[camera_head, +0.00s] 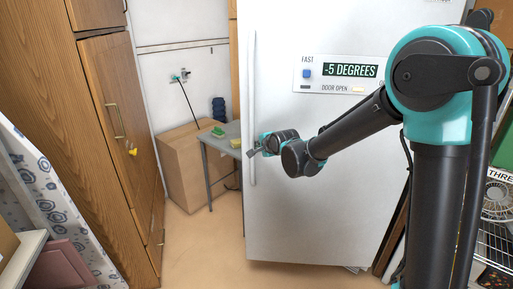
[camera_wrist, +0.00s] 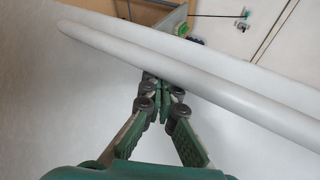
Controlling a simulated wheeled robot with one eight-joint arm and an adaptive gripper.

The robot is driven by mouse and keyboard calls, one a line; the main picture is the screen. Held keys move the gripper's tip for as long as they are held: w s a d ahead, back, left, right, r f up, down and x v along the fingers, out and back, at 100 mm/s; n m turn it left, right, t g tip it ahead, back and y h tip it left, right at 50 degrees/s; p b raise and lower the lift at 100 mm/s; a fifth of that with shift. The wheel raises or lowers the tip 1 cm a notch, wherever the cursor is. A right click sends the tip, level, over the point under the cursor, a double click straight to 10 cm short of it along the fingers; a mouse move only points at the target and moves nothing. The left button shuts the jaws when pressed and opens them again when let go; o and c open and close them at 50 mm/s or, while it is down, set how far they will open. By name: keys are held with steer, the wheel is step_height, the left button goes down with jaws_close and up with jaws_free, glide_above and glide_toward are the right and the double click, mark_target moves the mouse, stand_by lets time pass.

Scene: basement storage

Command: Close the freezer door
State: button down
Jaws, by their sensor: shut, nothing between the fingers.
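The white freezer door (camera_head: 300,225) stands upright in the middle of the head view and fills much of the wrist view (camera_wrist: 50,90). Its long white handle (camera_head: 252,100) runs down the left edge and crosses the wrist view diagonally (camera_wrist: 200,75). A panel (camera_head: 337,75) reads "-5 DEGREES", with a pale yellow light beside "DOOR OPEN". My gripper (camera_head: 256,149) is at the handle's lower part; in the wrist view its fingertips (camera_wrist: 162,84) are together against or just beside the handle, with nothing between them. I cannot tell whether they touch it, or how wide the door gap is.
A tall wooden cabinet (camera_head: 115,130) stands at the left. A cardboard box (camera_head: 190,172) and a small grey table (camera_head: 222,135) with green items are behind the door's left edge. Bare floor (camera_head: 205,245) lies between cabinet and door. A fan (camera_head: 497,200) is at the right.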

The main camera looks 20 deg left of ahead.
steer(key=shift+w+a, duration=0.3)
steer(key=w+a+m+t+h, duration=0.1)
steer(key=w+m+h, duration=0.5)
steer(key=w, duration=3.1)
steer(key=shift+a+t, duration=0.15)
steer(key=shift+t, duration=0.75)
